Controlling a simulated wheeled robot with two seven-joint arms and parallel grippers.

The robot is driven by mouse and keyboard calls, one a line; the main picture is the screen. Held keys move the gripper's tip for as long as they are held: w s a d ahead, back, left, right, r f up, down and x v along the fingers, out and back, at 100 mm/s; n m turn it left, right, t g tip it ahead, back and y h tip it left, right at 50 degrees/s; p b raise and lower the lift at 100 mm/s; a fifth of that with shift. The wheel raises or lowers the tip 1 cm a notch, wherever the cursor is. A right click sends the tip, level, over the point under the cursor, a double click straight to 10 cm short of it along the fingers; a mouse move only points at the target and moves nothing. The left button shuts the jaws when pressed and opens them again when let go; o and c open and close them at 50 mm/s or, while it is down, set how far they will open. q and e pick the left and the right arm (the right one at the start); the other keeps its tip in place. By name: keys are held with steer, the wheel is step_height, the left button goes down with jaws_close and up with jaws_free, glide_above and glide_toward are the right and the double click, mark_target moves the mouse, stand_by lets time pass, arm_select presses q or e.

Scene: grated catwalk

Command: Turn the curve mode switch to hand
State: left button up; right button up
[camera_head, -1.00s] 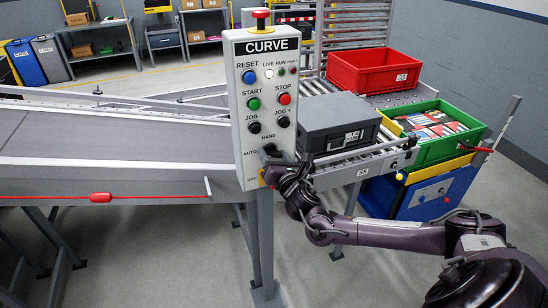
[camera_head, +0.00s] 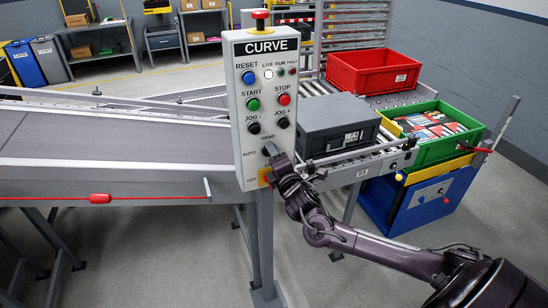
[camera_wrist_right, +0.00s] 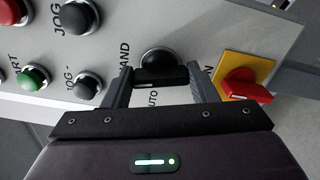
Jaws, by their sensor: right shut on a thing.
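The CURVE control panel (camera_head: 267,100) is an upright pale box on a post, with labelled buttons. The mode switch (camera_head: 270,150) is a dark knob low on its face, between the HAND and AUTO labels. In the right wrist view the black switch (camera_wrist_right: 160,66) has its bar between my fingers. My right gripper (camera_head: 279,165) comes from below right and is shut on the switch; it also shows in the right wrist view (camera_wrist_right: 162,88). The fingers partly hide the switch, so I cannot tell its exact setting. My left gripper is not in view.
A red rotary knob (camera_wrist_right: 243,85) on a yellow plate sits close beside my fingers. The JOG buttons (camera_head: 254,128) are just above the switch. A red emergency stop (camera_head: 261,18) tops the panel. A grey lidded box (camera_head: 338,121) stands on rollers behind it.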

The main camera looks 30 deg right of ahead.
steer(key=shift+m, duration=1.5)
steer(key=o, duration=1)
steer(key=shift+b+v, duration=1.15)
steer(key=shift+v, duration=2.8)
steer(key=shift+d, duration=0.1)
